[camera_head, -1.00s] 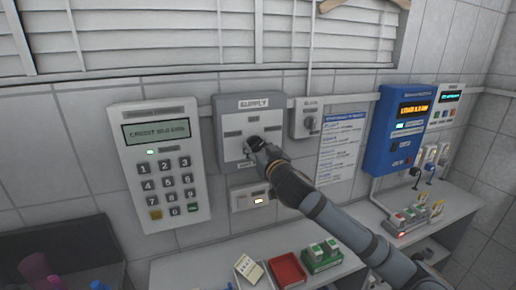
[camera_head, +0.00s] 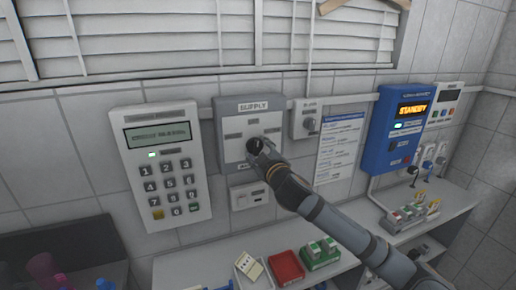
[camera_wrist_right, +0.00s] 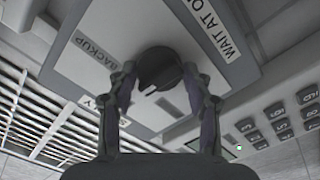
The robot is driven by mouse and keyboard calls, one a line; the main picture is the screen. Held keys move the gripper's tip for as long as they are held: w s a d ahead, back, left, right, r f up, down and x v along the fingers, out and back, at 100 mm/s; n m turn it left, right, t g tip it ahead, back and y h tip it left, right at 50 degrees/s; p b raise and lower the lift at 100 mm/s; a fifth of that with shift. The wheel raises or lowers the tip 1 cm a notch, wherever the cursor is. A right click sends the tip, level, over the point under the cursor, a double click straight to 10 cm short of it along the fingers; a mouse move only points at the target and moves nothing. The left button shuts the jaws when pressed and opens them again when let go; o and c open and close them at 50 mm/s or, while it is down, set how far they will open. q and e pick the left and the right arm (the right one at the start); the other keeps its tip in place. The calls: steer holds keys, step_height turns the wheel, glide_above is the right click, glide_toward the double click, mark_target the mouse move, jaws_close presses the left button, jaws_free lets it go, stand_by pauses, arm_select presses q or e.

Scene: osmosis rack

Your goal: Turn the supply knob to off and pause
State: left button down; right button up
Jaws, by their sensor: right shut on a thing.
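The supply panel (camera_head: 232,112) is a grey box with a white face on the tiled wall, labelled SUPPLY. Its dark round knob (camera_wrist_right: 160,66) sits between my right gripper's two fingers in the wrist view, with a light mark on its lower left edge. My right gripper (camera_head: 258,148) reaches the panel's middle and is shut on the knob, mostly hiding it in the head view. The wrist view shows the labels BACKUP and WAIT AT O..., the latter cut off. My left gripper is not in view.
A keypad box (camera_head: 155,190) hangs left of the panel. A smaller knob box (camera_head: 306,118) and a printed sheet (camera_head: 338,150) are to its right. A blue unit (camera_head: 385,150) reads STANDBY. The counter (camera_head: 190,268) below carries a red tray (camera_head: 287,267) and green-based blocks (camera_head: 320,256).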

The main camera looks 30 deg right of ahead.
steer(key=shift+n, duration=0.6)
steer(key=o, duration=1.1)
steer(key=shift+o, duration=0.2)
